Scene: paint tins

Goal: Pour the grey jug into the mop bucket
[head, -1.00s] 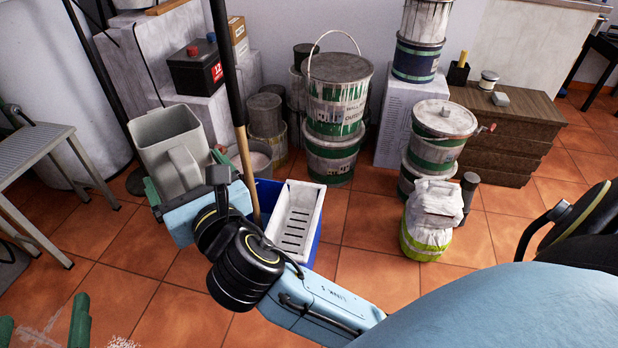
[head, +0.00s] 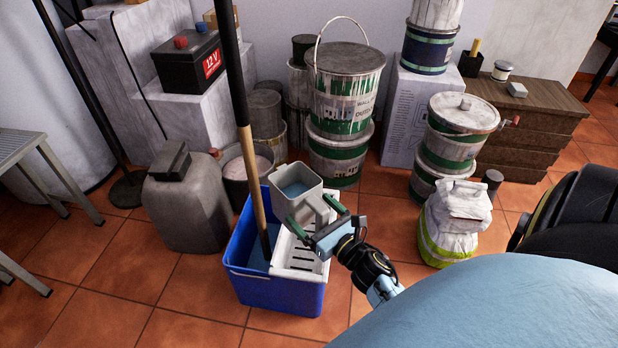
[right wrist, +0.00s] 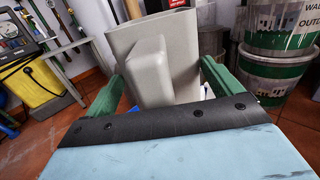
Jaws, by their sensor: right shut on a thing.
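The grey jug (head: 283,203) is held over the white slotted wringer side of the blue mop bucket (head: 273,291). It looks close to upright, with bluish liquid (head: 296,188) showing in its mouth. My right gripper (head: 314,216) is shut on the jug's handle, with green fingers on either side. In the right wrist view the jug (right wrist: 182,42) and its handle (right wrist: 150,72) stand between the fingers. A mop with a wooden handle (head: 256,190) stands in the bucket's left part, where bluish water shows. No stream shows from the jug. My left gripper is out of view.
A large grey canister (head: 187,212) stands left of the bucket, with a pail (head: 235,178) behind it. Stacked paint tins (head: 340,110) stand behind, and a white-and-yellow sack (head: 453,220) is at the right. Tiled floor in front of the bucket is clear.

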